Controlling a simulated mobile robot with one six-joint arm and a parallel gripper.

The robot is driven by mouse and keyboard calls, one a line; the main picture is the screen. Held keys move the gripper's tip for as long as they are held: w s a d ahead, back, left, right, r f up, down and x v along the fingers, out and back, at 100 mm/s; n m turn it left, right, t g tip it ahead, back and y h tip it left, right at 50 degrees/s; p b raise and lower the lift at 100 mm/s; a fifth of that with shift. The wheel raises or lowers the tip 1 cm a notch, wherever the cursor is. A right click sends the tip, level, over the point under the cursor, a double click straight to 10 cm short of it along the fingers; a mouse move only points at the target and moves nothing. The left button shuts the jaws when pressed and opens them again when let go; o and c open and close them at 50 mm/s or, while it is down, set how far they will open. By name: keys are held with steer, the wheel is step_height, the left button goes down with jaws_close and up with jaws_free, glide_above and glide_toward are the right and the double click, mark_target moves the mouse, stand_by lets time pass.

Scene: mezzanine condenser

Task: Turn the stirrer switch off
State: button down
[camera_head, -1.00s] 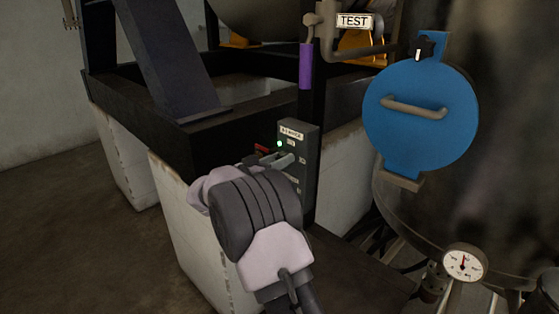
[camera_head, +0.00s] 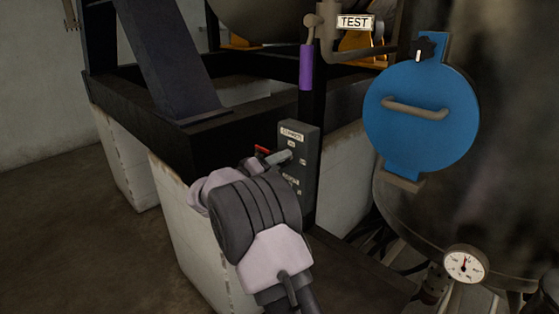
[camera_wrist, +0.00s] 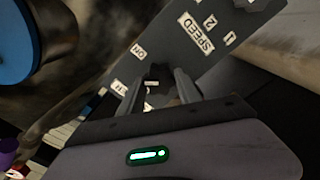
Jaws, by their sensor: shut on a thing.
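The grey stirrer control box (camera_head: 312,165) is fixed to a dark post near the middle of the head view, with a white name label near its top. My gripper (camera_head: 275,157) is at the box's front face, with its fingers against the switch area. In the wrist view the box face (camera_wrist: 222,62) shows labels reading ON, SPEED, 1 and 2. My gripper (camera_wrist: 163,86) is shut there on the stirrer switch (camera_wrist: 158,76), a dark part mostly hidden between the fingers. A small red part (camera_head: 262,149) shows beside the fingers. No lit lamp shows on the box.
A blue round hatch (camera_head: 421,145) with a bar handle and a black knob is on the tank at right. A pressure gauge (camera_head: 465,264) is below it. A purple-sleeved pipe (camera_head: 306,67) and TEST sign (camera_head: 355,22) are above. White footings (camera_head: 195,235) stand at left; open floor lies beyond.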

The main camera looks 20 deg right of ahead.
steer(key=shift+f+n+p, duration=0.15)
steer(key=shift+n+p, duration=1.95)
steer(key=shift+n, duration=2.5)
steer(key=c, duration=0.8)
jaws_free()
steer(key=shift+c, duration=0.2)
steer(key=p+v, duration=0.3)
steer(key=v, duration=1.4)
steer(key=shift+a+p, duration=0.2)
steer(key=shift+p, duration=0.1)
